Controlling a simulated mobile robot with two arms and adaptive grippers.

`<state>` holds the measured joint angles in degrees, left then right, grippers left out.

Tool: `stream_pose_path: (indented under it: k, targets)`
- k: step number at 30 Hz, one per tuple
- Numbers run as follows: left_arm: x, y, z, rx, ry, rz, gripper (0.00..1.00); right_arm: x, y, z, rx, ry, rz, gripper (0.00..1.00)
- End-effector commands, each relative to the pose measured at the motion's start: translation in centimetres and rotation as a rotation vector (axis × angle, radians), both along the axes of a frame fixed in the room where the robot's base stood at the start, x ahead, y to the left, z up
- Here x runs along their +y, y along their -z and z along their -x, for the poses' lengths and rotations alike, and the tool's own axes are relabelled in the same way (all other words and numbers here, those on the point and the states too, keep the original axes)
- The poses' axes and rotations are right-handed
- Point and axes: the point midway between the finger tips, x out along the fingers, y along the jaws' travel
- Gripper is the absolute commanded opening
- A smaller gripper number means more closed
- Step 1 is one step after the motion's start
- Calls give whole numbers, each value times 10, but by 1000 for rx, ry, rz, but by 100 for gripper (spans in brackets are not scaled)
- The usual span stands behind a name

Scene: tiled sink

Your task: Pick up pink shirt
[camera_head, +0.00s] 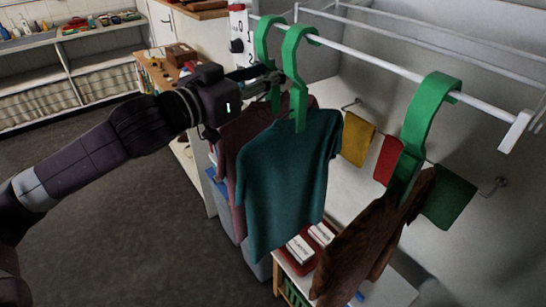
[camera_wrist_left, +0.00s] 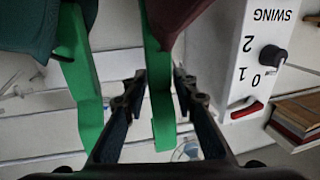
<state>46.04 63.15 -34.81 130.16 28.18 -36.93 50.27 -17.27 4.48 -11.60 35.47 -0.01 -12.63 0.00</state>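The pink shirt (camera_head: 229,140) is a dull, dark pink garment on a green hanger (camera_head: 266,38), mostly hidden behind a teal shirt (camera_head: 285,180). My left gripper (camera_head: 268,76) is at the hanger's neck, above the pink shirt. In the left wrist view, my left gripper (camera_wrist_left: 158,82) is open, with a finger on each side of the pink shirt's green hanger (camera_wrist_left: 162,115); a gap shows beside the hanger. The dark pink cloth (camera_wrist_left: 178,15) hangs just beyond the fingertips. My right gripper is not in view.
The hangers hang on a white rail (camera_head: 385,64). The teal shirt's hanger (camera_head: 297,75) is close beside my gripper. A brown garment (camera_head: 370,240) hangs farther right. A white dial box (camera_wrist_left: 235,60) stands nearby. Coloured cloths, such as a yellow one (camera_head: 357,138), hang behind.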

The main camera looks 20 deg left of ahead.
Motion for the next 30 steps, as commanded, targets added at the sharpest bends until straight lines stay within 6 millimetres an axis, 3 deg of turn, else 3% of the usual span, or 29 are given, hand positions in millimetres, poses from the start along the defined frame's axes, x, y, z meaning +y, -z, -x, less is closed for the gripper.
stream_pose_path:
  k: [8,15,30]
  targets:
    - [-1,1,-2,0,0,-1,26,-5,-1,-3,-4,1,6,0]
    - [-1,1,-2,0,0,-1,0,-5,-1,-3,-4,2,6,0]
    - [-1,0,-2,-1,0,0,0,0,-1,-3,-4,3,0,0]
